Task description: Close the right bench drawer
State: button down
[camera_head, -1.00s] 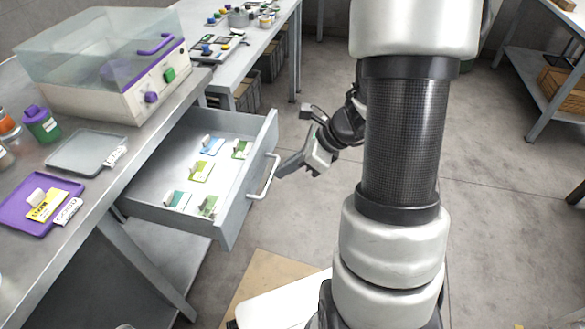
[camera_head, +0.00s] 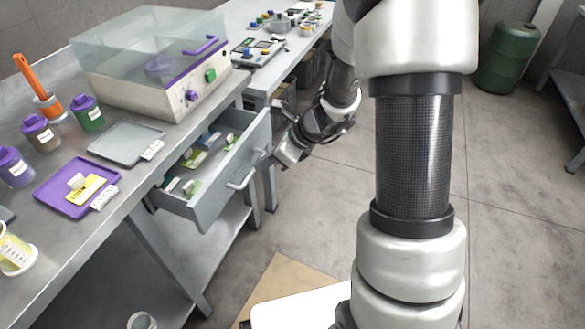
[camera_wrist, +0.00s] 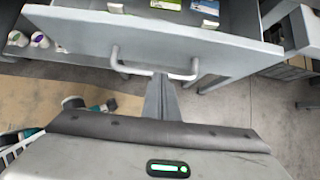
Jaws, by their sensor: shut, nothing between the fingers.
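The bench drawer (camera_head: 215,198) is grey and stands partly open from under the workbench, with several coloured cards and small items inside. Its front (camera_wrist: 200,38) fills the upper part of the wrist view. A bar handle (camera_head: 243,180) sits on the drawer front and shows in the wrist view (camera_wrist: 150,72). My gripper (camera_head: 264,166) is shut and empty, with its fingertips (camera_wrist: 162,80) close to the handle and drawer front. I cannot tell whether the fingertips touch them.
The workbench top (camera_head: 130,200) holds a clear-lidded machine (camera_head: 150,75), a grey tray (camera_head: 125,142), a purple tray (camera_head: 75,188) and several jars. A second bench (camera_head: 275,65) stands behind. Open floor (camera_head: 300,220) lies right of the drawer; a green barrel (camera_head: 505,58) stands far right.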

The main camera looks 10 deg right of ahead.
jog(key=w+a+p, duration=0.1)
jog(key=w+a, duration=0.1)
jog(key=a, duration=0.1)
jog(key=w+a, duration=0.3)
jog(key=a, duration=0.1)
jog(key=w+a+p, duration=0.1)
jog(key=w+a, duration=0.2)
jog(key=a, duration=0.1)
jog(key=shift+a+p, duration=0.1)
jog(key=shift+p, duration=0.2)
jog(key=shift+w, duration=0.1)
